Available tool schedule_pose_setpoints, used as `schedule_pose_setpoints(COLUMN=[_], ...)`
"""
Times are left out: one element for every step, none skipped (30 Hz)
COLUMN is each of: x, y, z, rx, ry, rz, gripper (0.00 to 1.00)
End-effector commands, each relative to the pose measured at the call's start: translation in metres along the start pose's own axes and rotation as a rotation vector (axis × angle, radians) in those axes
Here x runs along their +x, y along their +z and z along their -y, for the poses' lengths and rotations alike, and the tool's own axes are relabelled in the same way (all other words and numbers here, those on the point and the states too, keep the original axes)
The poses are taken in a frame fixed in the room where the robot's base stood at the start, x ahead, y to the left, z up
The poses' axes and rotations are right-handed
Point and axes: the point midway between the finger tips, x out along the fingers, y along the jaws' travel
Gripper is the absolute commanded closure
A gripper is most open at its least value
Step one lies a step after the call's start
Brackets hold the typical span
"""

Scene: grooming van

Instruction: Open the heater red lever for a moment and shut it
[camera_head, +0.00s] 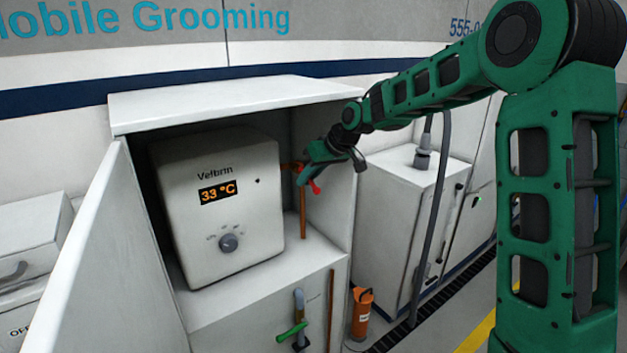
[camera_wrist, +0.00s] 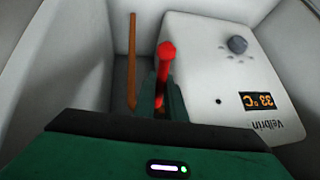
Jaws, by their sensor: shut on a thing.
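The white heater (camera_head: 222,205) stands in an open cabinet and its display reads 33 °C. The red lever (camera_head: 314,187) is at the heater's right side, by a copper pipe (camera_head: 302,212). My gripper (camera_head: 322,172) reaches into the cabinet's right side and is shut on the lever. In the wrist view the red lever (camera_wrist: 166,52) sticks out between the green fingers (camera_wrist: 161,95), its round end beyond them. The heater (camera_wrist: 215,60) shows upside down to the right there. The lever's pivot is hidden by my gripper.
The cabinet door (camera_head: 100,260) stands open at the left. A green-handled valve (camera_head: 292,332) is on the lower front, with an orange cylinder (camera_head: 361,312) beside the cabinet. A white unit with a grey hose (camera_head: 437,190) stands to the right.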

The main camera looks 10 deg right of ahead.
Motion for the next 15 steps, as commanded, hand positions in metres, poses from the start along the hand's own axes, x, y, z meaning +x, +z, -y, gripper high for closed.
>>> schedule_pose_setpoints(x=[0.0005, 0.0005, 0.0005, 0.0005, 0.0005, 0.0006, 0.0006, 0.0006, 0.0006, 0.0006, 0.0005, 0.0005, 0.0004, 0.0004, 0.0004], y=[0.0006, 0.0007, 0.0007, 0.0007, 0.0007, 0.0006, 0.0006, 0.0006, 0.0005, 0.0005, 0.0004, 0.0003, 0.0002, 0.0002, 0.0001], z=[0.0000, -0.0001, -0.0001, 0.0000, 0.0001, 0.0002, 0.0003, 0.0004, 0.0006, 0.0007, 0.0009, 0.0011, 0.0012, 0.0013, 0.0014], rx=[0.001, 0.001, 0.001, 0.001, 0.001, 0.001, 0.000, 0.000, 0.000, 0.000, -0.001, -0.001, -0.001, -0.001, -0.001], ry=[0.000, 0.000, 0.000, 0.000, 0.000, 0.000, -0.001, -0.001, -0.001, -0.001, -0.001, -0.001, -0.001, -0.001, -0.001], rz=[0.002, 0.002, 0.001, 0.001, 0.001, 0.001, 0.001, 0.001, 0.001, 0.001, 0.001, 0.000, 0.000, 0.000, 0.000], gripper=[1.00, 1.00, 1.00, 1.00, 1.00, 1.00, 0.87, 0.80, 0.71, 0.71, 0.71, 0.71, 0.71, 0.71, 0.71])
